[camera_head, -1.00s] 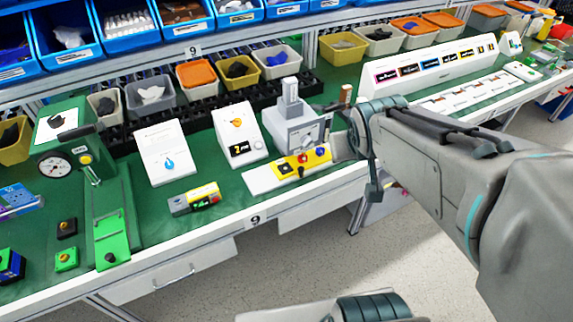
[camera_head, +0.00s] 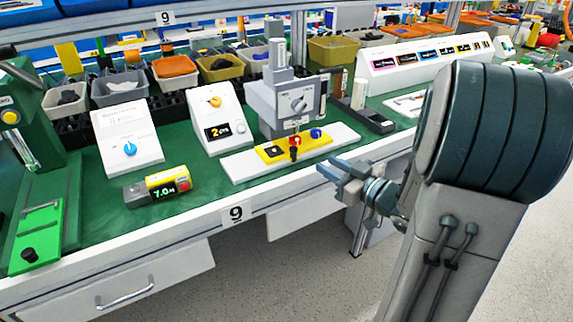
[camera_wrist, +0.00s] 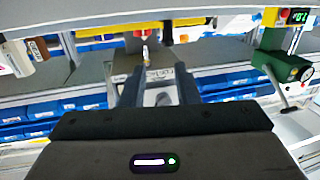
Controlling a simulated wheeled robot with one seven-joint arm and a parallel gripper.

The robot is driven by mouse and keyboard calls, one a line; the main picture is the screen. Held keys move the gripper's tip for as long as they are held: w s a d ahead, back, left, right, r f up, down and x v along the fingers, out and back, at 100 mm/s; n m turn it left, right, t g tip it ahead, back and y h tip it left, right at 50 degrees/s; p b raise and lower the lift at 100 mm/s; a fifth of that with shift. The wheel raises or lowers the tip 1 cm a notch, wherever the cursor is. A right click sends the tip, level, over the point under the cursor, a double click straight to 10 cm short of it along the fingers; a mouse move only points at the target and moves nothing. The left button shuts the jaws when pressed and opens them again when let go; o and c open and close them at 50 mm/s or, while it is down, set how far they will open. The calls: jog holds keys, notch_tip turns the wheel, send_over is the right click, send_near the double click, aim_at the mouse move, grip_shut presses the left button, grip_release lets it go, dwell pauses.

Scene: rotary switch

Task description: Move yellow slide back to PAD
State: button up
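The yellow slide (camera_head: 272,152) lies on a long white base (camera_head: 240,167) in front of a grey machine with a dial (camera_head: 298,102). I cannot read a PAD label. My gripper (camera_head: 333,172) is near the table's front edge, right of and in front of the slide, apart from it. In the wrist view, which looks upside down, my two fingers (camera_wrist: 160,92) are spread with nothing held. Yellow (camera_wrist: 168,33) and red parts show beyond them.
Left of the slide stand a white box with an orange knob (camera_head: 213,101), a white box with a blue knob (camera_head: 130,150) and a yellow display unit (camera_head: 165,183). A black-and-white device (camera_head: 370,118) stands to the right. Bins line the back.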

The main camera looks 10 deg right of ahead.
aim_at(289, 154)
jog(key=shift+y, duration=0.6)
jog(key=x, duration=0.4)
jog(key=b+x, duration=0.1)
jog(key=x, duration=0.4)
jog(key=f+b+x, duration=0.1)
jog(key=x, duration=0.3)
jog(key=shift+a, duration=0.4)
jog(key=shift+r, duration=0.1)
grip_shut()
